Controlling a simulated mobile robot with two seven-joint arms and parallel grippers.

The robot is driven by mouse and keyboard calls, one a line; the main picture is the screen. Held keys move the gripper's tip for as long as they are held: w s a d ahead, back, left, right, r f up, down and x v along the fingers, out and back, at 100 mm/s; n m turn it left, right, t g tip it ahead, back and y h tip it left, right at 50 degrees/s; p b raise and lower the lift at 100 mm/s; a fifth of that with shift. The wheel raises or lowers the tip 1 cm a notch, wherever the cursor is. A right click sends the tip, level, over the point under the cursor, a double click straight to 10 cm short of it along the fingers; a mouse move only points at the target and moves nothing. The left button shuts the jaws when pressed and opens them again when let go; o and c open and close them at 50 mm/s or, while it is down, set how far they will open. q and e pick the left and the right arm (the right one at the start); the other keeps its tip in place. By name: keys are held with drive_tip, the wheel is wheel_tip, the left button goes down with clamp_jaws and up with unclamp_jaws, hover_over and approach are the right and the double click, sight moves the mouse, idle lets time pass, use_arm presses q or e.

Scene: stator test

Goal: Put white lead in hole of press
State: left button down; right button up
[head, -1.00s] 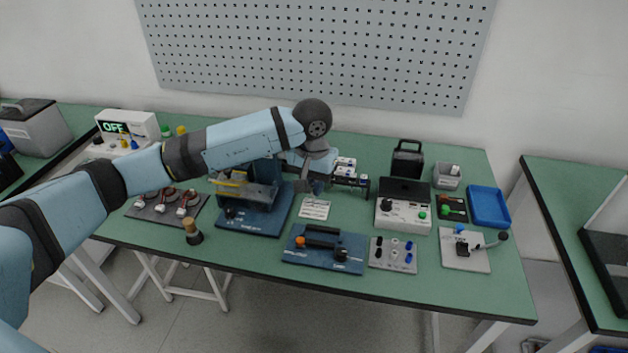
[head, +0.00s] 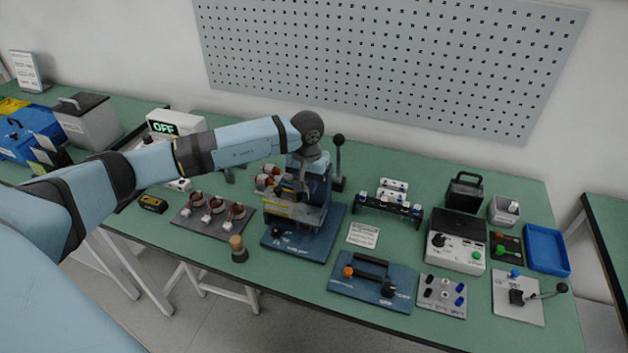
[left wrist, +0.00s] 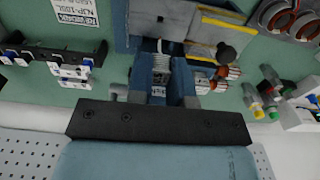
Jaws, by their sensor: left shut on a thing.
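The blue press (head: 302,232) stands on the middle of the bench, with a yellow-striped front block and a black-knobbed lever (head: 338,158) beside it. My left gripper (head: 302,190) is above the press, pointing down and partly hidden by my wrist. In the left wrist view its two blue fingers (left wrist: 160,88) are close together with a whitish ridged piece, seemingly the white lead (left wrist: 158,73), between them. The yellow-striped press block (left wrist: 212,30) shows just beyond the fingertips. The press hole cannot be made out, nor whether the piece touches it. My right gripper is not in view.
A mat (head: 190,228) with copper-wound stators lies left of the press, and a wooden-topped stamp (head: 238,248) stands in front. A black rack (head: 388,206), a white card (head: 363,235) and a blue fixture (head: 372,284) are to the right.

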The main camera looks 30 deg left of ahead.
sight(308, 196)
use_arm(q)
wheel_tip(308, 196, down, 4)
drive_tip(key=shift+r+b, duration=0.15)
drive_tip(key=shift+b, duration=0.45)
drive_tip(key=shift+r, duration=0.15)
drive_tip(key=shift+w+a+f+b, duration=0.1)
drive_tip(key=shift+f+b, duration=0.2)
drive_tip(key=shift+b, duration=0.1)
drive_tip(key=shift+f+b, duration=0.2)
drive_tip(key=shift+b, duration=0.2)
drive_tip(key=shift+f, duration=0.1)
idle(0.6)
drive_tip(key=shift+f+b, duration=0.15)
drive_tip(key=shift+b, duration=0.3)
